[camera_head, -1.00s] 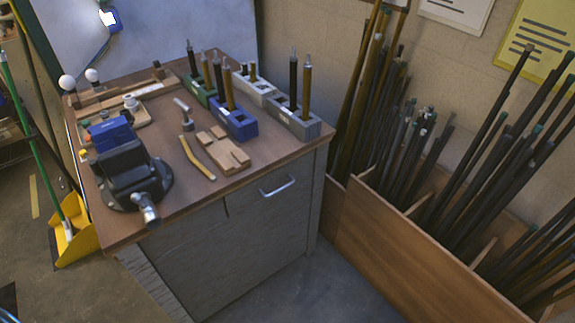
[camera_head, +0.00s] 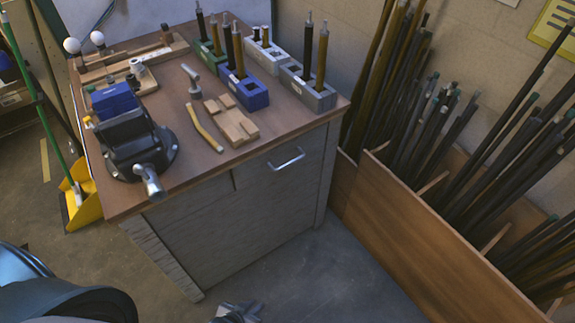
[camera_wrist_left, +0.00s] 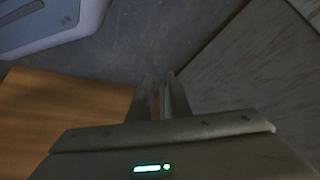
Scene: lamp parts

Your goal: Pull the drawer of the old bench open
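The old bench (camera_head: 225,225) has a brown top and a grey wooden front. Its drawer (camera_head: 262,172) sits at the upper right of the front, flush with it, and carries a silver bar handle (camera_head: 287,160). My left gripper (camera_head: 238,312) is at the bottom edge of the head view, low over the floor and well apart from the handle, partly cut off. In the left wrist view its two fingers (camera_wrist_left: 161,95) stand a little apart with nothing held between them. The bench's grey wood (camera_wrist_left: 255,75) shows at the right there. My right gripper is not in view.
A wooden bin (camera_head: 415,235) of dark rods stands close to the right of the bench. A black vise (camera_head: 137,150), a blue block (camera_head: 243,92), a grey block (camera_head: 308,90) and wooden pieces (camera_head: 231,122) are on the top. Floor (camera_head: 310,285) before the bench is clear.

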